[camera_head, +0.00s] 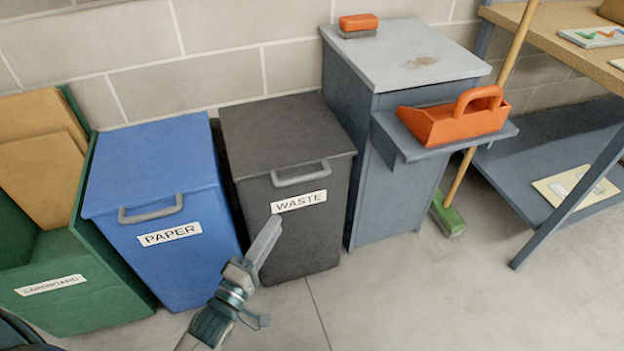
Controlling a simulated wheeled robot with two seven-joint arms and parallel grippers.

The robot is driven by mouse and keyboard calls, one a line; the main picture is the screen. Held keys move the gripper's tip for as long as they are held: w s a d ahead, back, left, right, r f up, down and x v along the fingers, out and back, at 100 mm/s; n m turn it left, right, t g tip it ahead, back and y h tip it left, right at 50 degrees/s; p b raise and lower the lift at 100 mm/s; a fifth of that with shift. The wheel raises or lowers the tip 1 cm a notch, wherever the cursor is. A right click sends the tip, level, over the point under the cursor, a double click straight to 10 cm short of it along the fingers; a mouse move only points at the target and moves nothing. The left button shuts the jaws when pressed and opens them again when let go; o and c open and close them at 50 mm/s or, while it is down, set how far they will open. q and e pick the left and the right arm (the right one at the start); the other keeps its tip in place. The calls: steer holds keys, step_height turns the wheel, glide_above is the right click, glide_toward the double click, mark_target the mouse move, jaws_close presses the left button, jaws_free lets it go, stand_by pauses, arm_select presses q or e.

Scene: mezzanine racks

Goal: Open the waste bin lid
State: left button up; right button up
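The dark grey waste bin (309,228) stands upright against the wall, with a white WASTE label on its front. Its lid (280,130) is shut, with a light grey handle (300,176) at the front edge. My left gripper (270,230) comes up from the bottom and is in front of the bin in the picture, below the handle and just under the label's left end. It appears apart from the handle. Its fingers show as one grey shape, so I cannot tell whether they are open. My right gripper is not in view.
A blue PAPER bin (150,165) stands close on the left, with a green cardboard bin (95,300) beyond it. On the right stand a grey cabinet (385,210) with an orange caddy (455,122) on its ledge, a broom (450,215) and a table. The floor in front is clear.

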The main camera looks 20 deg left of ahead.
mark_target(306, 175)
arm_select(q)
steer(key=shift+w, duration=0.15)
steer(key=x, duration=1.7)
steer(key=shift+b, duration=0.35)
jaws_close()
